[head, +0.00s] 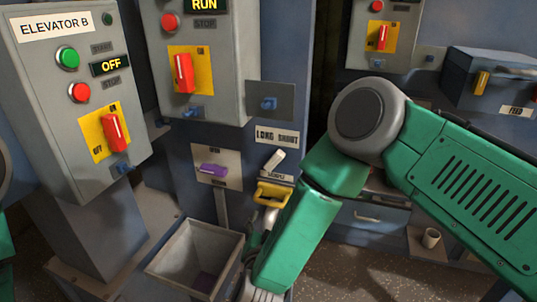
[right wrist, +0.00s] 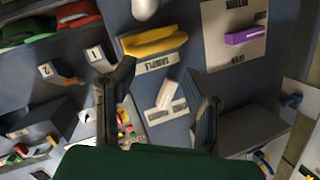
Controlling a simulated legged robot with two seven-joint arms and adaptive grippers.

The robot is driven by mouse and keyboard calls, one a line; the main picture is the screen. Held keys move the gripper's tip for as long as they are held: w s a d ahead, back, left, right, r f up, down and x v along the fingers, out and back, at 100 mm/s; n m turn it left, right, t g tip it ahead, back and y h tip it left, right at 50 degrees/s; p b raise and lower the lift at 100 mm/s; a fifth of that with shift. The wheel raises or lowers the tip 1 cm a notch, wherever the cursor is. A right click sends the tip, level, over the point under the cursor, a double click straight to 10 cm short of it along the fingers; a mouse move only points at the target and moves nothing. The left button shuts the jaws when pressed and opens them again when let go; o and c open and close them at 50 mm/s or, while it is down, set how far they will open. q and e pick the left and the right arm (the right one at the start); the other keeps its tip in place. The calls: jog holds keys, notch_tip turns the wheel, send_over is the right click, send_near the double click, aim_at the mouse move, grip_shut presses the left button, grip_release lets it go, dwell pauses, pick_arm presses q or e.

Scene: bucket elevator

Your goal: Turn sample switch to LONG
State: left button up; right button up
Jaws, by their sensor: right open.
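The sample switch is a short white lever (head: 273,160) on the column, between a LONG label (head: 277,137) above and a SAMPLE label (head: 275,176) below. It leans up and to the right, away from the word LONG. The second word on the upper label is hard to read. In the right wrist view, seen roughly upside down, the white lever (right wrist: 172,94) shows between the fingers of my open right gripper (right wrist: 160,80). Contact cannot be told. In the head view my green right forearm largely hides this gripper. My left gripper is not in view.
A yellow handle (head: 275,190) sits just below the switch, and a purple handle (head: 213,170) to its left. An open bin (head: 196,252) stands below. The ELEVATOR B panel (head: 55,100) and RUN panel (head: 215,60) are at left. A blue box (head: 490,75) is at right.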

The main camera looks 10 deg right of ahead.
notch_tip(320, 180, up, 9)
jog(key=w+a+m+h+p, duration=0.1)
jog(key=a+m+h, duration=0.2)
jog(key=m+h, duration=0.2)
send_near(271, 163)
jog(key=w+d, duration=0.3)
jog(key=x, duration=0.5)
jog(key=shift+w+a, duration=0.1)
jog(key=shift+w, duration=0.75)
jog(key=shift+d, duration=0.6)
jog(key=shift+c, duration=1.2)
jog(key=c, duration=0.7)
jog(key=shift+f, duration=0.1)
grip_shut()
